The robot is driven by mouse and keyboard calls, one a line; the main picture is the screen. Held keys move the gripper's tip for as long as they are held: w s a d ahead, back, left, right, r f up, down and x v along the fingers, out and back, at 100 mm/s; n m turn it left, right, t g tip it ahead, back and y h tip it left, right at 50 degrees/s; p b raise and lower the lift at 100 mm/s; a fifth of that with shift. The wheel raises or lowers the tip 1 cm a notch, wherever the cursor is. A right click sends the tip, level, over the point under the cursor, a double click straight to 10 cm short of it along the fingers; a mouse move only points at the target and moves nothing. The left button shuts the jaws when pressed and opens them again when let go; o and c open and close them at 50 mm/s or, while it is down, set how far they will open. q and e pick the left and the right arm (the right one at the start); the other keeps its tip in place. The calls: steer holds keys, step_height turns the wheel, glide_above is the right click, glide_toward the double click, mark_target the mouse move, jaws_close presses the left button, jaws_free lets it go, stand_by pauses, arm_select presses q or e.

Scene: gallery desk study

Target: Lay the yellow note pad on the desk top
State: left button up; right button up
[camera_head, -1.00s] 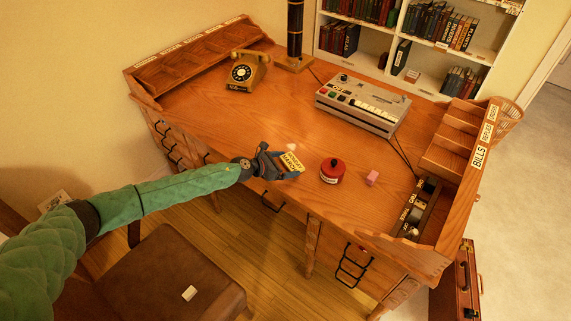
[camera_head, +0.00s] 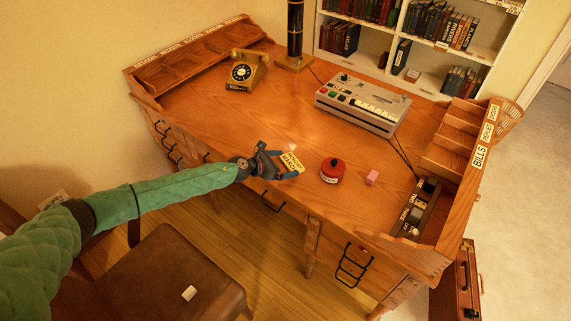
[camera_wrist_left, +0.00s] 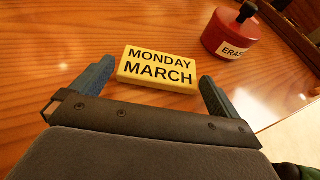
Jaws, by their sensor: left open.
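The yellow note pad (camera_wrist_left: 158,70), printed MONDAY MARCH, lies flat on the wooden desk top (camera_head: 240,130) near its front edge. It also shows in the head view (camera_head: 291,162). My left gripper (camera_head: 283,167) is open at the front edge of the desk. In the left wrist view its two blue fingers (camera_wrist_left: 152,85) are spread on either side of the pad's near edge, with a gap to the pad on both sides. My right gripper is not in view.
A red round pot (camera_head: 332,171) labelled ERAS and a pink block (camera_head: 372,178) are right of the pad. A grey keyed machine (camera_head: 362,104) and a yellow telephone (camera_head: 247,71) stand farther back. A brown chair (camera_head: 170,275) is in front. The desk's middle is clear.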

arm_select(q)
steer(key=b+v, duration=0.1)
steer(key=v, duration=0.5)
steer(key=shift+s+a, duration=0.15)
steer(key=shift+a, duration=0.15)
steer(key=v, duration=0.3)
steer(key=shift+b, duration=0.4)
steer(key=shift+v, duration=0.75)
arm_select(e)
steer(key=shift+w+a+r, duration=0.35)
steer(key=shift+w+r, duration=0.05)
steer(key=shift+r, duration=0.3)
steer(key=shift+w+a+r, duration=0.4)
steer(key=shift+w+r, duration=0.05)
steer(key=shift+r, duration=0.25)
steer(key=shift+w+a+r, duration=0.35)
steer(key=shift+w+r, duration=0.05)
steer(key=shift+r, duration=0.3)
